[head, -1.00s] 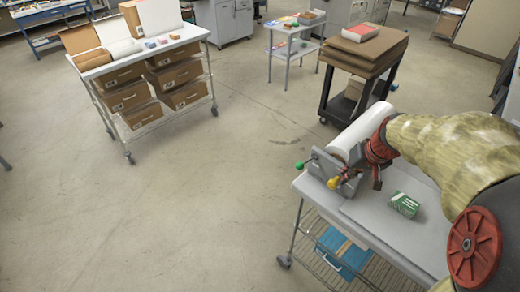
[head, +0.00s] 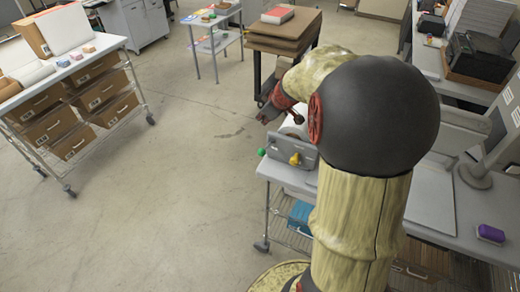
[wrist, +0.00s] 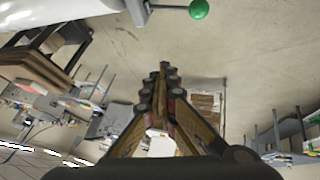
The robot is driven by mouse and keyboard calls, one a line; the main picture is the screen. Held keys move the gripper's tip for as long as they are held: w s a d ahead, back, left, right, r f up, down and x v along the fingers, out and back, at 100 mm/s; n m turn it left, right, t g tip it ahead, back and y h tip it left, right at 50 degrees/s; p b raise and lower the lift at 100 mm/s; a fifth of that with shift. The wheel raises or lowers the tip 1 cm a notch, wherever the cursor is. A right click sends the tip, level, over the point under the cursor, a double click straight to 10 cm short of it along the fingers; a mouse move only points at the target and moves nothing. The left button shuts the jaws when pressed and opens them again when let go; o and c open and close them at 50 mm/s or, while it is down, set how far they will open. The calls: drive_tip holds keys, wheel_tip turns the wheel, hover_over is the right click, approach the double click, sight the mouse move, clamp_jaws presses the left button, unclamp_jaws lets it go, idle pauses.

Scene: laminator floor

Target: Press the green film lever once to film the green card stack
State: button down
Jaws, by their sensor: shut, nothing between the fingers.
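The laminator's grey end plate (head: 292,157) carries a green-knobbed lever (head: 261,151) at its left and a yellow knob (head: 295,159) at its front. A white film roll (head: 296,124) lies behind the plate, partly covered by my arm. My gripper (head: 266,112) is beyond the laminator, above and apart from the green knob. In the wrist view the fingers (wrist: 164,72) are shut and empty. The green knob also shows in that view (wrist: 199,9), at the top edge, right of the fingertips. The green card stack is out of sight now.
A dark cart (head: 258,68) with brown boards stands just behind the laminator. A white shelf cart (head: 100,48) with cardboard boxes stands at left, and open floor (head: 185,190) lies between. A purple block (head: 491,233) sits on the right-hand table.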

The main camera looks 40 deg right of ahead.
drive_tip(key=b, duration=0.4)
hover_over(260, 150)
drive_tip(key=d, duration=0.2)
drive_tip(key=f, duration=0.7)
drive_tip(key=shift+w+a+f, duration=0.25)
drive_tip(key=shift+w+f, duration=0.05)
drive_tip(key=shift+w, duration=0.05)
drive_tip(key=shift+s+a+f+b, duration=0.1)
drive_tip(key=shift+a+f+b, duration=0.15)
drive_tip(key=shift+f+b, duration=0.3)
drive_tip(key=shift+s+a+f+b, duration=0.1)
drive_tip(key=shift+a+f+b, duration=0.1)
drive_tip(key=shift+f+b, duration=0.75)
drive_tip(key=shift+s+a+f+b, duration=0.15)
drive_tip(key=shift+f+b, duration=0.35)
drive_tip(key=shift+b, duration=0.75)
idle(1.5)
drive_tip(key=shift+r, duration=0.15)
idle(0.4)
drive_tip(key=shift+w+d+r, duration=0.15)
drive_tip(key=shift+d+r, duration=0.05)
drive_tip(key=shift+r, duration=0.5)
drive_tip(key=shift+w+d+r, duration=0.1)
drive_tip(key=shift+d+r, duration=0.05)
drive_tip(key=shift+r, duration=0.55)
drive_tip(key=shift+p, duration=0.3)
